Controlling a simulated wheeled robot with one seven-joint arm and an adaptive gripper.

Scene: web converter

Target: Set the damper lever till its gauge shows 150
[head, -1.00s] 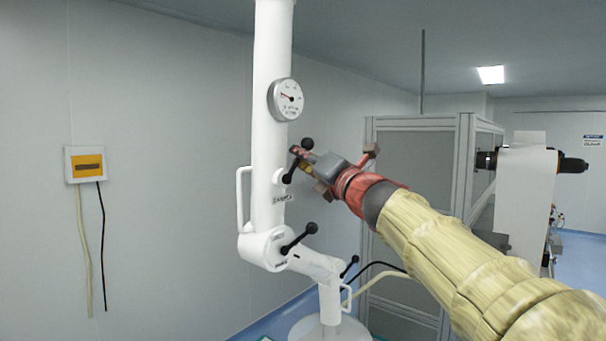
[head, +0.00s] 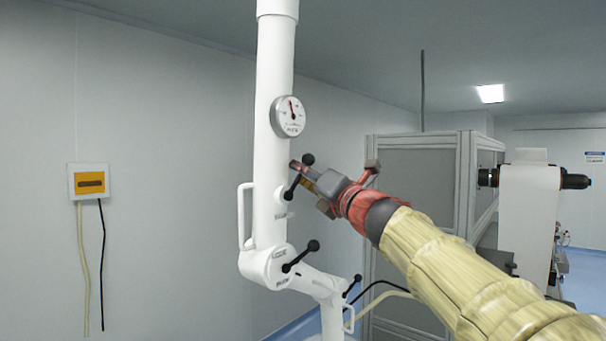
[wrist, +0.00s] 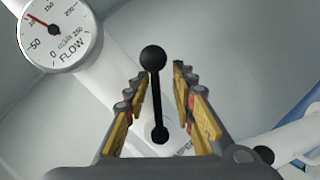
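The damper lever (head: 295,182) is a black rod with a ball knob on the white column (head: 271,155). Its ball is up and to the right of its pivot in the head view. In the wrist view the lever (wrist: 156,95) stands between my gripper's (wrist: 158,78) two yellow-padded fingers, which are apart, with a gap visible on each side. In the head view my gripper (head: 304,177) is at the lever and partly behind it. The round flow gauge (head: 288,116) is above the lever. In the wrist view its red needle on the gauge (wrist: 62,32) points up-left, near the 100 mark.
A second black lever (head: 300,257) is at the column's lower joint, and a third (head: 352,287) is lower right. A white handle (head: 241,215) sticks out left of the column. A grey cabinet (head: 412,195) stands behind my arm. Free room lies left of the column.

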